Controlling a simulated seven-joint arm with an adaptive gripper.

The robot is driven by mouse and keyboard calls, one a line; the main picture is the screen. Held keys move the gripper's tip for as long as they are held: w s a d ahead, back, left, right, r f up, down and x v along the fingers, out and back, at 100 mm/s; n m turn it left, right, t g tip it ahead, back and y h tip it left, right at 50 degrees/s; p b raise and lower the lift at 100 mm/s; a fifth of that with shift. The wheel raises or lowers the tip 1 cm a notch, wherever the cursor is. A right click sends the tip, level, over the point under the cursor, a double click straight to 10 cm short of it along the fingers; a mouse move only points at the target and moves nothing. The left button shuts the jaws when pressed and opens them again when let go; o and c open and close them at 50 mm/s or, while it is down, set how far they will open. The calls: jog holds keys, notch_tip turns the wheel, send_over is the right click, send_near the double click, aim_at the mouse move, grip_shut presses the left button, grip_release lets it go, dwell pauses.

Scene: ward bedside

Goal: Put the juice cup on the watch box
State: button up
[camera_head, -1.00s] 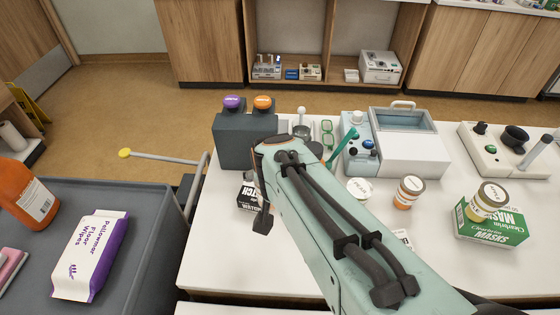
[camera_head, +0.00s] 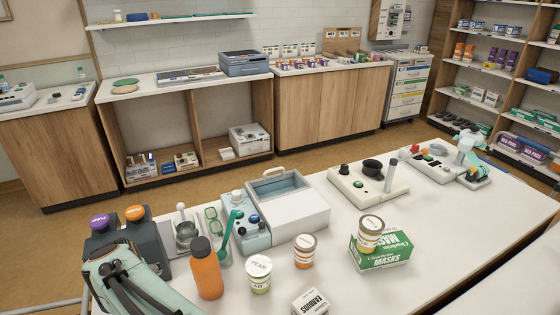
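A small cup with a white lid marked PEAR (camera_head: 259,275), which looks like the juice cup, stands upright on the white table, right of an orange bottle. No watch box can be made out now; the box marked WATCH seen a second ago is out of sight.
The orange bottle (camera_head: 206,270) stands close left of the cup. An orange jar (camera_head: 305,251) and an earbuds box (camera_head: 311,303) are to its right. A green masks box (camera_head: 381,252) bears another jar (camera_head: 370,232). Bare tabletop (camera_head: 440,215) lies farther right.

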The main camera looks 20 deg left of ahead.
jog(key=shift+s+f+x, duration=0.1)
jog(key=shift+s+x, duration=0.05)
jog(key=shift+x, duration=1.45)
jog(key=shift+s+f+x, duration=0.1)
jog(key=shift+s+x, duration=0.05)
jog(key=shift+x, duration=1.4)
jog(key=shift+s+f+x, duration=0.1)
jog(key=shift+s+x, duration=0.05)
jog(key=shift+x, duration=1.45)
jog(key=shift+d, duration=0.15)
jog(key=shift+f, duration=0.15)
jog(key=o, duration=1.2)
